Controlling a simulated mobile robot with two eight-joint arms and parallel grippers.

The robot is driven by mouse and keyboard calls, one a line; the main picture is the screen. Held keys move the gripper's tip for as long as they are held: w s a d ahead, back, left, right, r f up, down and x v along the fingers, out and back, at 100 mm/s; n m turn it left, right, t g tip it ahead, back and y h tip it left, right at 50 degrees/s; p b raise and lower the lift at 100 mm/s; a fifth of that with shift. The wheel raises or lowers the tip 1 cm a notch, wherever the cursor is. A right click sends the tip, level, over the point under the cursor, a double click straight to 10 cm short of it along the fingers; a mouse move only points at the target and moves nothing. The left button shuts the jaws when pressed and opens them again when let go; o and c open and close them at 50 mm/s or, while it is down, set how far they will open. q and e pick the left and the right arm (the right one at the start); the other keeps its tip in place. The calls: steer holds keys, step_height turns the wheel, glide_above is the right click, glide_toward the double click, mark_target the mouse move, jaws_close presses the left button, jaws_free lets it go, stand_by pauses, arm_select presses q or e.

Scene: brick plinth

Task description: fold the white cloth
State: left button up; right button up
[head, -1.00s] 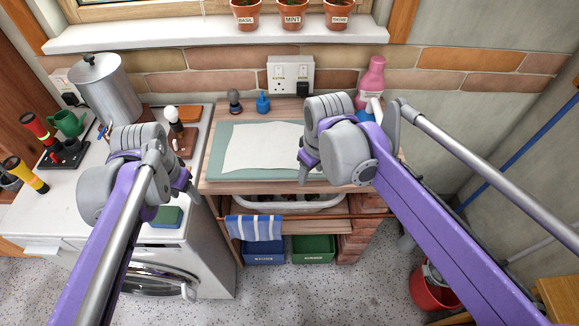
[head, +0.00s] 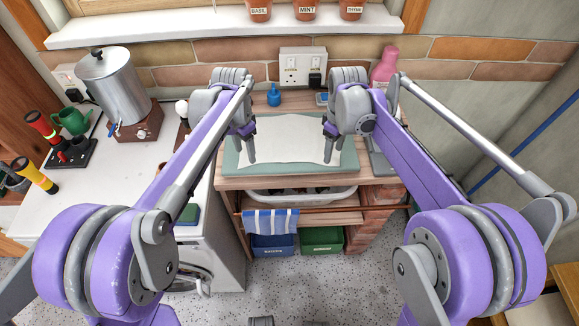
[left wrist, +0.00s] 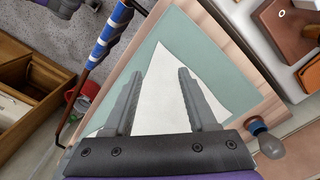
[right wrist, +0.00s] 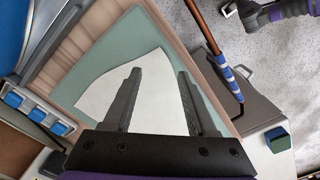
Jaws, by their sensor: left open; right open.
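The white cloth (head: 288,138) lies spread flat on a grey-green mat (head: 347,158) on the wooden worktop. My left gripper (head: 250,148) is over the cloth's left edge, fingers pointing down. My right gripper (head: 328,148) is over its right edge, also pointing down. In the left wrist view the open fingers (left wrist: 158,80) frame a pointed part of the cloth (left wrist: 160,100). In the right wrist view the open fingers (right wrist: 160,80) stand over another part of the cloth (right wrist: 110,95). Both jaws are empty. I cannot tell whether the fingertips touch the cloth.
A pink bottle (head: 385,65) stands at back right. A metal urn (head: 112,85) stands on the left counter. A striped towel (head: 270,222) hangs on the front rail.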

mark_target(331, 163)
arm_select(q)
steer(key=shift+f, duration=1.2)
arm_select(e)
steer(key=shift+f, duration=1.25)
arm_select(q)
steer(key=shift+f, duration=0.25)
arm_select(e)
steer(key=shift+f, duration=0.2)
arm_select(q)
steer(key=shift+s, duration=0.1)
arm_select(e)
steer(key=shift+s, duration=0.1)
arm_select(q)
steer(key=shift+c, duration=1.1)
arm_select(e)
steer(key=shift+c, duration=1.3)
arm_select(q)
jaws_close()
arm_select(e)
jaws_close()
